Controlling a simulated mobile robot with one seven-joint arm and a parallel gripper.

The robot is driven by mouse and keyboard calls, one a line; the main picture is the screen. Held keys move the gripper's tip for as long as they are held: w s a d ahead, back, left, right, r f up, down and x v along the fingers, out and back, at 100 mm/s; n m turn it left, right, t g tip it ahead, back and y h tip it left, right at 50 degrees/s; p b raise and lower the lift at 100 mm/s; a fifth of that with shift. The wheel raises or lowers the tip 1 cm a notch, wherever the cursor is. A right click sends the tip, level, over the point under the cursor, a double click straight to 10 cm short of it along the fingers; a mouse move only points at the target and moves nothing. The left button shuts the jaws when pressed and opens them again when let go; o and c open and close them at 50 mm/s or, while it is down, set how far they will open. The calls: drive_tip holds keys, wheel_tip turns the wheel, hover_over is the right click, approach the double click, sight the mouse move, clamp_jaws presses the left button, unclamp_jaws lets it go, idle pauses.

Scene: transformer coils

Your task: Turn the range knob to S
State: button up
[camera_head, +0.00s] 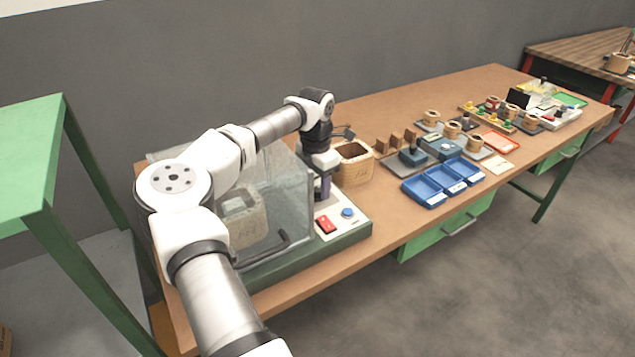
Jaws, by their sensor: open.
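My gripper (323,190) points down over the white control panel (335,226) of a green-based test unit. Its fingers are open and small in view. I cannot tell whether they touch anything. The panel carries a red switch (326,224) and a blue round button (347,212). I cannot make out the range knob or its S mark; the part of the panel at the fingertips is covered by my gripper.
A clear guard box (290,205) with a coil block (243,220) inside stands left of the panel. A wooden box (354,166) stands close behind it. Blue trays (424,191) and several coil parts lie further right. The table's front edge is clear.

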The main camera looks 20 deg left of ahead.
drive_tip(key=shift+f, duration=0.35)
drive_tip(key=c, duration=1)
